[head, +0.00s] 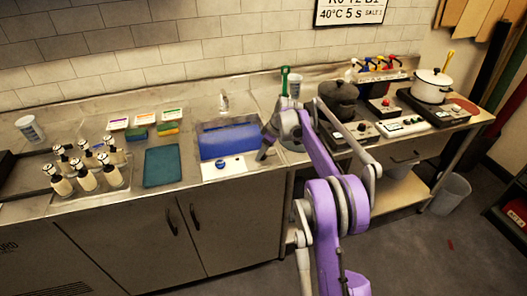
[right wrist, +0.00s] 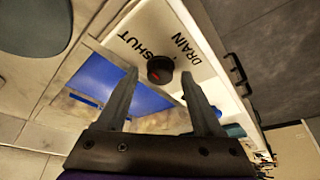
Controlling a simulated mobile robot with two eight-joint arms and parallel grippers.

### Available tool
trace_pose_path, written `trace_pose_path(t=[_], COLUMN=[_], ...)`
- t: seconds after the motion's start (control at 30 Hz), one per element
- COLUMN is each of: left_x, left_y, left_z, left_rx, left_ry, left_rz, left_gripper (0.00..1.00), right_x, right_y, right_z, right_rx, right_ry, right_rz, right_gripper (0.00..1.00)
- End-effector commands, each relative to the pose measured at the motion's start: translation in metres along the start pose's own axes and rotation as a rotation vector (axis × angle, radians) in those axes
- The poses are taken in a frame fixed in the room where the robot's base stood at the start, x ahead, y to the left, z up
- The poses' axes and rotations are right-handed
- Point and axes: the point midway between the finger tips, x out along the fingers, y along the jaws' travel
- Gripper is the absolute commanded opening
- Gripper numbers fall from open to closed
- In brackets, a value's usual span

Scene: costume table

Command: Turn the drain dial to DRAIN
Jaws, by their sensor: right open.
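The drain dial (right wrist: 160,69) is a small dark round knob with a reddish mark, on a white plate (right wrist: 158,32) lettered SHUT and DRAIN. Which word it points at is too small to tell. In the head view the plate (head: 210,172) sits at the front edge of the sink, which holds blue water (head: 228,141). My right gripper (head: 263,153) is open and empty, just right of the plate. In the right wrist view its two fingers (right wrist: 159,74) appear on either side of the dial, with no contact visible. My left gripper is out of view.
Several pump bottles (head: 84,174) and a teal board (head: 162,166) are left of the sink. A green-handled tool (head: 285,80) stands behind my right arm. A dark pot (head: 338,97) and white pot (head: 431,86) are to the right. Floor in front of the cabinets is clear.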

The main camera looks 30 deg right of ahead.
Motion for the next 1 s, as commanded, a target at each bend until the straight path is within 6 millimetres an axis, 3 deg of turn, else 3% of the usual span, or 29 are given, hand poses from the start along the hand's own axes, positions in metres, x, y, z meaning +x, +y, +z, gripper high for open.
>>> trace_pose_path(t=[0.17, 0.53, 1.0], left_x=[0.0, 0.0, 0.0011], left_y=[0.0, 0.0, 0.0], left_z=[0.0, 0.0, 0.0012], left_rx=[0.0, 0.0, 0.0], left_ry=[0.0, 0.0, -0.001], left_rz=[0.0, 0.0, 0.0], left_gripper=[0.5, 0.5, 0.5], right_x=[-0.0001, -0.0003, -0.0003], right_y=[-0.0001, -0.0001, -0.0011], right_z=[-0.0001, -0.0001, 0.0], right_rx=[0.0, 0.0, 0.058], right_ry=[0.0, 0.0, 0.0], right_rz=[0.0, 0.0, 0.024], right_gripper=[0.68, 0.01, 0.0])
